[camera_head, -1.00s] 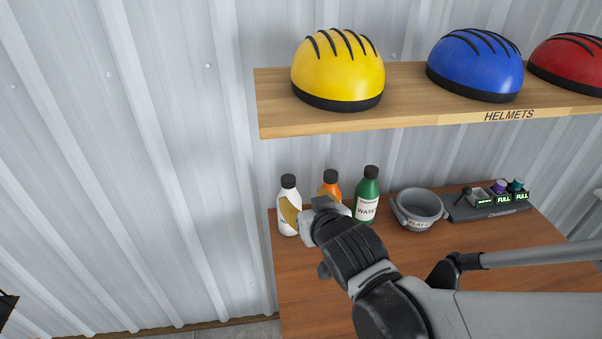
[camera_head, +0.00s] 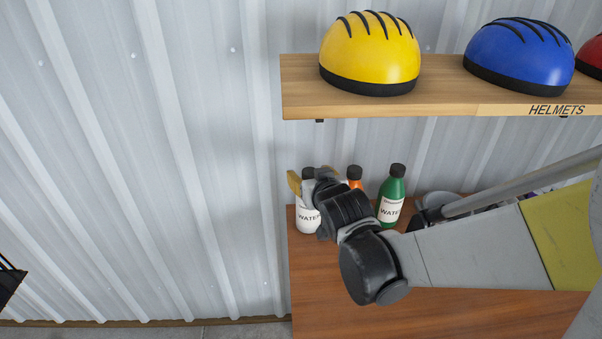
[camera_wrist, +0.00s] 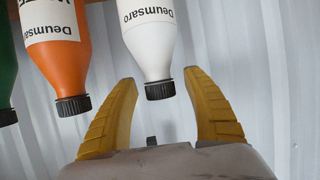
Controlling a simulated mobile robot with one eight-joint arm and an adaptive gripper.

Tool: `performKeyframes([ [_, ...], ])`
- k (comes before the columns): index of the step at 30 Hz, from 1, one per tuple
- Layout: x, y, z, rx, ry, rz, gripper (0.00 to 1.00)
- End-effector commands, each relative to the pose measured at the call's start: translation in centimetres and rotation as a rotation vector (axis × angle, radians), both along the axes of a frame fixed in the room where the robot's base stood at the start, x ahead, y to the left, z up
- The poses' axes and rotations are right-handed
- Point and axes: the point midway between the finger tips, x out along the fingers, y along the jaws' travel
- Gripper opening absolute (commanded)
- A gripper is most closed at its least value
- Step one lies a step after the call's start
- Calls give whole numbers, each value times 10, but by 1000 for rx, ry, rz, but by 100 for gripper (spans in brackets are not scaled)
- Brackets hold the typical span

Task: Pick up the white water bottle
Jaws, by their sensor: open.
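The white water bottle (camera_head: 306,219) stands upright at the left end of the wooden table, with a black cap and a "WATER" label. My gripper (camera_head: 305,181) is in front of it and hides part of it. In the wrist view the white bottle (camera_wrist: 152,45) appears upside down, its black cap level with the fingertips. My gripper (camera_wrist: 160,77) is open, one yellow finger on each side of the cap. The cap lies between the fingertips with visible gaps, and I cannot tell whether anything touches.
An orange bottle (camera_wrist: 59,55) stands close beside the white one, and a green bottle (camera_head: 392,197) stands farther right. A wooden shelf (camera_head: 440,107) with helmets hangs above. The corrugated wall (camera_head: 180,150) is behind.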

Motion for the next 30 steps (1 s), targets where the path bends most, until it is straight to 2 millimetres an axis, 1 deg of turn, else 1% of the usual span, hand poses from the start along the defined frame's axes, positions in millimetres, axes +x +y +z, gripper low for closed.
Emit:
performKeyframes([
  [5,0,0,1,0,0,0,59],
  [8,0,0,1,0,0,0,33],
  [9,0,0,1,0,0,0,20],
  [11,0,0,1,0,0,0,2],
  [12,0,0,1,0,0,0,0],
  [24,0,0,3,0,-1,0,0],
  [26,0,0,8,0,-1,0,0],
  [29,0,0,25,0,-1,0,0],
  [30,0,0,34,0,-1,0,0],
])
